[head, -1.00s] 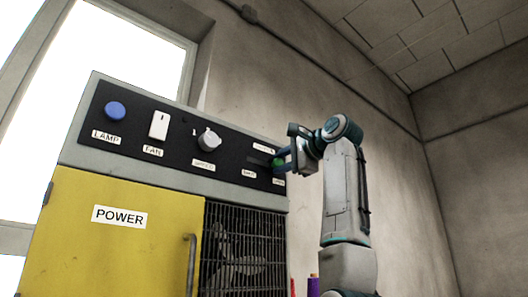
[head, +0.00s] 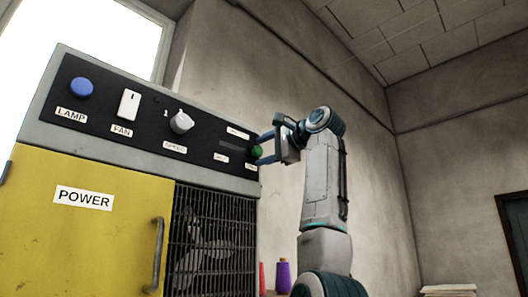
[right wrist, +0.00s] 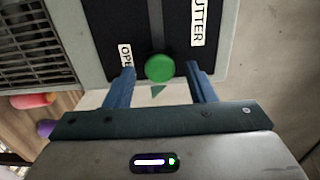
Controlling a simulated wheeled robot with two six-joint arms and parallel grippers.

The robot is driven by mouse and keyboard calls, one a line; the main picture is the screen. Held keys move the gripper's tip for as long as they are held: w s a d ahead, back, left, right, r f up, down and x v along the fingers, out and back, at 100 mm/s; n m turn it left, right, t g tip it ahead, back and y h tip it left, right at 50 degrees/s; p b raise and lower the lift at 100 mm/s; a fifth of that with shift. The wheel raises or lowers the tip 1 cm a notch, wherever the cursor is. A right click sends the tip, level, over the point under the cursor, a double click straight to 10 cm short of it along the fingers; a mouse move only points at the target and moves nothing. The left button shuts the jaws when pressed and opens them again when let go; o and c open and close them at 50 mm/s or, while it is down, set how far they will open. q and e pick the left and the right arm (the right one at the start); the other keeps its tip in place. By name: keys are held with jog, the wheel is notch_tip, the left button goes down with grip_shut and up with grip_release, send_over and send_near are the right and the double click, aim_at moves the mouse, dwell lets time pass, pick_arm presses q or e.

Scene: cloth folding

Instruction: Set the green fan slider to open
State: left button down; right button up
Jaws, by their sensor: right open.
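The green slider knob (head: 257,152) sits at the right end of a dark slot on the machine's black panel (head: 205,128). In the right wrist view the round green knob (right wrist: 159,68) is beside the label reading "OPE", its end hidden by a finger. A label ending in "UTTER" (right wrist: 198,20) is on the slot's other side. My right gripper (head: 267,148) is at the panel's right edge. Its blue fingers are open, one on each side of the knob, with gaps visible in the wrist view. My left gripper is not in view.
The panel also carries a blue lamp button (head: 82,87), a white fan switch (head: 129,103) and a grey speed knob (head: 181,122). Below are a yellow power door (head: 80,220) and a fan grille (head: 210,240). A purple spool (head: 283,275) stands right of the machine.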

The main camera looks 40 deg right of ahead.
jog(key=s+d+b, duration=0.1)
jog(key=s+b, duration=0.3)
jog(key=s, duration=0.6)
jog(key=shift+s, duration=0.2)
jog(key=shift+d, duration=0.1)
